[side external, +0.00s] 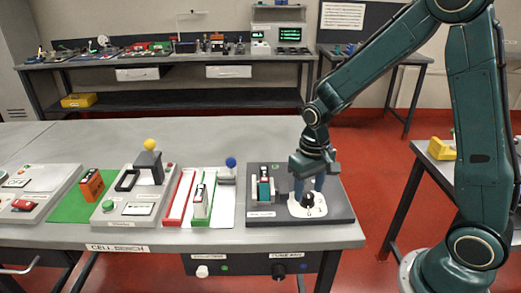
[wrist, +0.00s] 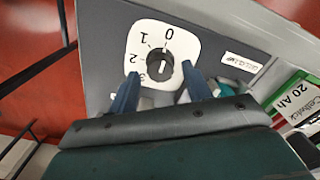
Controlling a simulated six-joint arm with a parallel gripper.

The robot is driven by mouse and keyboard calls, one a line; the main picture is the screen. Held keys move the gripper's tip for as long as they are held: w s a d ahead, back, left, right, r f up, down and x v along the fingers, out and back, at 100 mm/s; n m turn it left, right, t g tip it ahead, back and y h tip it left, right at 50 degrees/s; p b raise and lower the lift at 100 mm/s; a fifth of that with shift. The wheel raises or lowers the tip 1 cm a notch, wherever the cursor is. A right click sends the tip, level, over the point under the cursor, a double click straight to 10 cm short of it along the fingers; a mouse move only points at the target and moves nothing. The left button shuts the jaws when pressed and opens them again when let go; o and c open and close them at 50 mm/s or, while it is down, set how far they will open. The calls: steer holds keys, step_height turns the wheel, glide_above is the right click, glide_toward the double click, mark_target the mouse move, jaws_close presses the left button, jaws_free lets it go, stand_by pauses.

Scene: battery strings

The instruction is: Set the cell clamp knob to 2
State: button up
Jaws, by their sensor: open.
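The cell clamp knob (wrist: 158,66) is a round black knob on a white dial plate (wrist: 182,28) marked 0, 1, 2 and 3. I cannot tell for sure which number it points to. In the side view the knob (side external: 308,201) sits at the front right of a dark grey fixture (side external: 333,196). My gripper (wrist: 160,71) is open, with its blue fingers on either side of the knob in the wrist view. In the side view my gripper (side external: 308,188) points down just over the dial; contact with the knob cannot be told. The clamp (side external: 263,188) stands left of the dial.
The fixture stands at the right end of the grey bench (side external: 230,130). The bench behind the fixture is clear.

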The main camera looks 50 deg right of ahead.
steer(key=shift+f, duration=0.75)
steer(key=shift+c, duration=0.2)
steer(key=c, duration=0.8)
steer(key=n, duration=0.5)
steer(key=shift+n, duration=0.4)
